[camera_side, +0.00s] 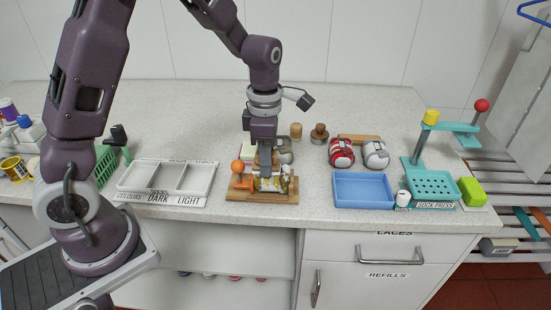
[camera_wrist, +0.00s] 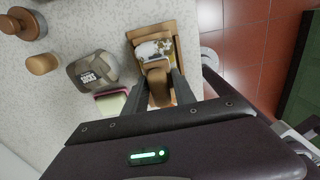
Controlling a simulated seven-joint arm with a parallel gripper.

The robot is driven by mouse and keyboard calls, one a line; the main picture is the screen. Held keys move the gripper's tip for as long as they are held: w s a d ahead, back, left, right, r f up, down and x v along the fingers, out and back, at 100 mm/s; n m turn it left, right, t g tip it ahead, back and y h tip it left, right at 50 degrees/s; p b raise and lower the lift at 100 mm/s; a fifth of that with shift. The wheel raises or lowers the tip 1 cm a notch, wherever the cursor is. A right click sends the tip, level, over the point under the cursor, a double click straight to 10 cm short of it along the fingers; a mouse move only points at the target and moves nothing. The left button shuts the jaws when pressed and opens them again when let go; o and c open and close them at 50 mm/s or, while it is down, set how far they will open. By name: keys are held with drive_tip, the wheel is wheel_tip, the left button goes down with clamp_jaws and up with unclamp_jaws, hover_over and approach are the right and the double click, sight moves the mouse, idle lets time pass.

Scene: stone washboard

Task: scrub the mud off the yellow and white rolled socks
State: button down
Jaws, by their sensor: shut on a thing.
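The yellow and white rolled socks (camera_side: 271,185) lie on a wooden board (camera_side: 232,194) near the counter's front edge, with dark mud patches on them. They also show in the wrist view (camera_wrist: 147,49), just beyond my fingertips. My gripper (camera_side: 265,172) points down over the board. In the wrist view its two fingers (camera_wrist: 162,84) are shut on a tan wooden block (camera_wrist: 158,80), which looks like a brush handle. The block's underside and any contact with the socks are hidden.
Grey rolled socks (camera_wrist: 92,72) sit close behind the board. A divided white tray (camera_side: 165,182) is left; a blue tray (camera_side: 362,191) and teal sock press (camera_side: 433,186) are right. Red rolled socks (camera_side: 341,152) lie behind the blue tray.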

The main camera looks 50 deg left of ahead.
sight(283, 171)
drive_tip(key=shift+s+a, duration=0.45)
drive_tip(key=shift+a, duration=0.05)
drive_tip(key=shift+w+d, duration=1.75)
drive_tip(key=shift+d, duration=0.05)
drive_tip(key=shift+s+a, duration=1.75)
drive_tip(key=shift+w+d, duration=1.75)
wheel_tip(283, 171, up, 8)
drive_tip(key=shift+a, duration=0.1)
